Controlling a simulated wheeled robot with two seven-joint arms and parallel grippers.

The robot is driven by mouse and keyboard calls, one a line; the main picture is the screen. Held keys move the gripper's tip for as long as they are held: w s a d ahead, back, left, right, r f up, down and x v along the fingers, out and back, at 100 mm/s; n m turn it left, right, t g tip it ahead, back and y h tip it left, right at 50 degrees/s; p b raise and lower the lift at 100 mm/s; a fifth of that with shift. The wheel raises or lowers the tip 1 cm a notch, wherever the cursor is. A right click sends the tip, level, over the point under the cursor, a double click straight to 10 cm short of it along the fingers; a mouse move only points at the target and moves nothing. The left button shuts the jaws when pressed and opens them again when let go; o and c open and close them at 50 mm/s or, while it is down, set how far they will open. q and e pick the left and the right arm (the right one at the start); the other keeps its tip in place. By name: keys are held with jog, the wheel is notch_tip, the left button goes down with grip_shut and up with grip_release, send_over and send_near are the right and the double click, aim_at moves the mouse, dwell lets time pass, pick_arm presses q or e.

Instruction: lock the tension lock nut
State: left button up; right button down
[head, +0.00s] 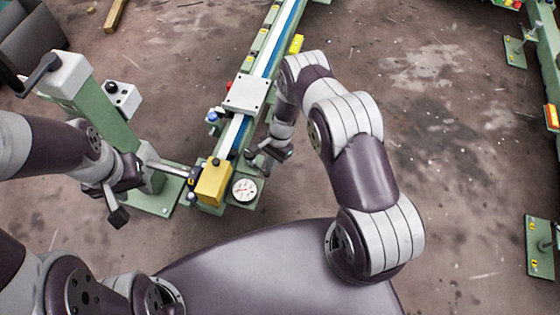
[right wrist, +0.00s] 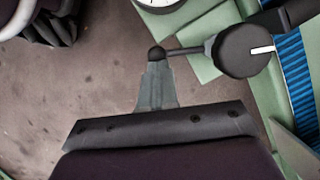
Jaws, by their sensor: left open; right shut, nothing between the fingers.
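In the right wrist view a thin lever with a black ball end (right wrist: 157,53) runs left from a dark hub (right wrist: 211,48) beside a round black knob (right wrist: 247,50) with a white mark. This looks like the tension lock nut and its handle, but I cannot be sure. My right gripper (right wrist: 156,68) is shut and empty, its fingertips at the ball end; whether they touch it I cannot tell. In the head view my right gripper (head: 267,152) is beside the green rail, partly hiding these parts. My left gripper (head: 121,196) is open, left of the yellow block.
A yellow block (head: 213,184) and a round white dial gauge (head: 244,189) sit at the rail's near end. A white plate (head: 246,94) lies across the rail (head: 264,58). A green post (head: 98,105) with a black crank stands left. Floor to the right is mostly open.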

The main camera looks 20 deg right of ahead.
pick_arm(q)
jog(key=shift+w+d, duration=0.1)
jog(key=shift+d, duration=0.05)
pick_arm(e)
jog(key=shift+s+f, duration=0.1)
jog(key=shift+s, duration=0.05)
dwell(0.4)
pick_arm(q)
notch_tip(320, 180, up, 8)
jog(key=w+p, duration=0.2)
jog(key=p, duration=0.5)
jog(key=shift+d+f+p, duration=0.2)
jog(key=shift+d+p, duration=0.1)
jog(key=shift+p, duration=0.05)
pick_arm(e)
jog(key=v, duration=1)
jog(key=shift+w, duration=0.3)
pick_arm(q)
jog(key=shift+w, duration=0.1)
pick_arm(e)
jog(key=shift+a, duration=0.1)
